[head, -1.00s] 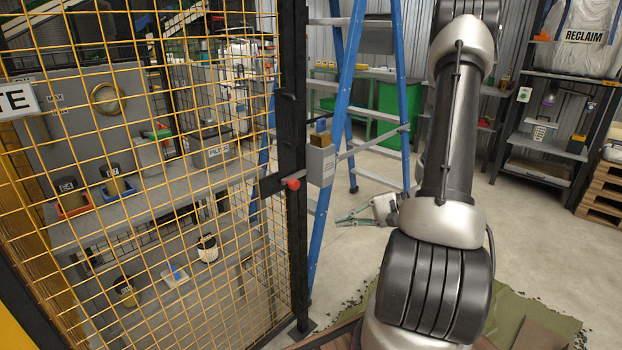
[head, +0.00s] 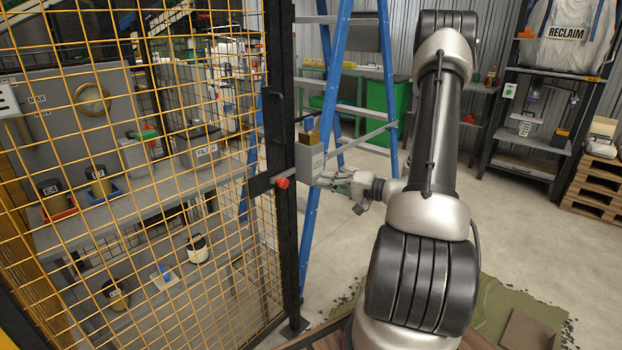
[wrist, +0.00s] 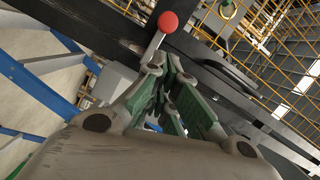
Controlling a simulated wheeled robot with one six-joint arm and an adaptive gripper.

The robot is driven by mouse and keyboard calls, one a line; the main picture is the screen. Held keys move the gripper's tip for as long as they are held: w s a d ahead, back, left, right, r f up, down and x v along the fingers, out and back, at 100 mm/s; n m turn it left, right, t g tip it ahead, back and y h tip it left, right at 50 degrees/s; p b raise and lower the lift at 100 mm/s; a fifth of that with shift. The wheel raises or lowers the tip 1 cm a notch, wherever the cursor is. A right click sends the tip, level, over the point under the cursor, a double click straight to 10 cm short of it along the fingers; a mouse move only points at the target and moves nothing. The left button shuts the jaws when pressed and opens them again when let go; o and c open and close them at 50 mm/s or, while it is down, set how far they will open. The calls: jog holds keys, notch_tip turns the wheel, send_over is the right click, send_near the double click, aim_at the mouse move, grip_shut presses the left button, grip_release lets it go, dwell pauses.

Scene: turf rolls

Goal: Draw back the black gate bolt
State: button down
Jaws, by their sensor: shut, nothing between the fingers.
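The black gate bolt (head: 259,187) lies across the edge of the mesh gate at the dark post. Its red knob (head: 281,182) faces the open floor side. In the wrist view the red knob (wrist: 168,21) sits on a pale metal stem just beyond my fingertips. My gripper (head: 324,180) is shut and empty, to the right of the knob and apart from it in the head view. In the wrist view my green-padded fingers (wrist: 168,68) point toward the stem. Whether a fingertip touches the stem cannot be told.
A grey box (head: 309,162) is on the post's right, close to my fingers. A blue stepladder (head: 335,90) stands just behind. The yellow mesh gate (head: 150,200) fills the left, with a bench behind it. Open concrete floor (head: 520,230) lies to the right.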

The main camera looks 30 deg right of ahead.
aim_at(285, 181)
jog(key=x, duration=0.9)
jog(key=shift+w, duration=0.2)
jog(key=shift+a+r, duration=0.1)
jog(key=a, duration=0.1)
jog(key=s+a, duration=0.1)
jog(key=a, duration=0.2)
jog(key=shift+s+a, duration=0.35)
jog(key=shift+s, duration=0.05)
